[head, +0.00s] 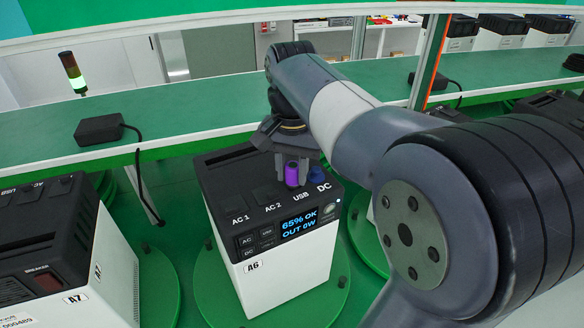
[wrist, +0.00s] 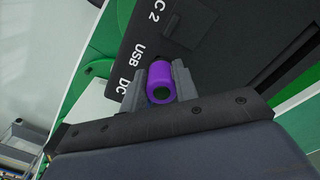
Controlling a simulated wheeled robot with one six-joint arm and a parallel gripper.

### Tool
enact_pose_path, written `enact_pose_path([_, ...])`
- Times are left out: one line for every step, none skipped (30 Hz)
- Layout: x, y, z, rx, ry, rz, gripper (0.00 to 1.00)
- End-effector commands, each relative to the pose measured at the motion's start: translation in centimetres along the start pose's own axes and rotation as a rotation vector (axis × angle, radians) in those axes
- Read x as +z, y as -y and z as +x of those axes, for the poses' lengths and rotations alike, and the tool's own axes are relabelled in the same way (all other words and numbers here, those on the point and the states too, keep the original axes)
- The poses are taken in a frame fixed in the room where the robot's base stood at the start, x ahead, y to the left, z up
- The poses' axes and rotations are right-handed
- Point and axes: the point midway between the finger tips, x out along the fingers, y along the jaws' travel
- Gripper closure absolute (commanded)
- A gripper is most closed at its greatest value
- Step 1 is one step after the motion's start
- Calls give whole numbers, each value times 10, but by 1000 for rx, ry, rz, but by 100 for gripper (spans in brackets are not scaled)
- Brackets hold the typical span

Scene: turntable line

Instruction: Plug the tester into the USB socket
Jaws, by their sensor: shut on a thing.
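The power station A6 (head: 281,262) stands upright on a green turntable, with a black top marked AC 1, AC 2, USB and DC. Its screen (head: 299,225) reads 65% OK, OUT 0W. My gripper (head: 291,172) is shut on the purple cylindrical tester (head: 292,174), which stands upright at the USB label. In the wrist view the tester (wrist: 161,82) sits between both fingers beside the USB lettering. The USB socket is hidden under the tester and fingers. I cannot tell whether the tester is seated or just above the top. A blue cap (head: 317,174) is at DC.
A neighbouring station A7 (head: 65,256) stands at the left. Behind is a green bench (head: 200,102) with a black adapter (head: 99,130) whose cable hangs down. An orange-edged post (head: 430,62) rises behind my arm.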

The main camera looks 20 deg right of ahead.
Motion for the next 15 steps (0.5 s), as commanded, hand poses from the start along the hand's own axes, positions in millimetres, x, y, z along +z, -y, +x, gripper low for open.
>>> enact_pose_path([0,0,2,0,0,0,96])
enact_pose_path([0,0,2,0,0,0,96])
enact_pose_path([0,0,3,0,0,0,96])
enact_pose_path([0,0,4,0,0,0,96])
enact_pose_path([0,0,4,0,0,0,96])
enact_pose_path([0,0,5,0,1,0,96])
enact_pose_path([0,0,4,0,0,0,69])
enact_pose_path([0,0,4,0,0,0,67])
enact_pose_path([0,0,4,0,0,0,64])
enact_pose_path([0,0,4,0,0,0,61])
enact_pose_path([0,0,4,0,0,0,59])
enact_pose_path([0,0,4,0,0,0,55])
enact_pose_path([0,0,4,0,0,0,53])
enact_pose_path([0,0,4,0,0,0,51])
enact_pose_path([0,0,4,0,0,0,47])
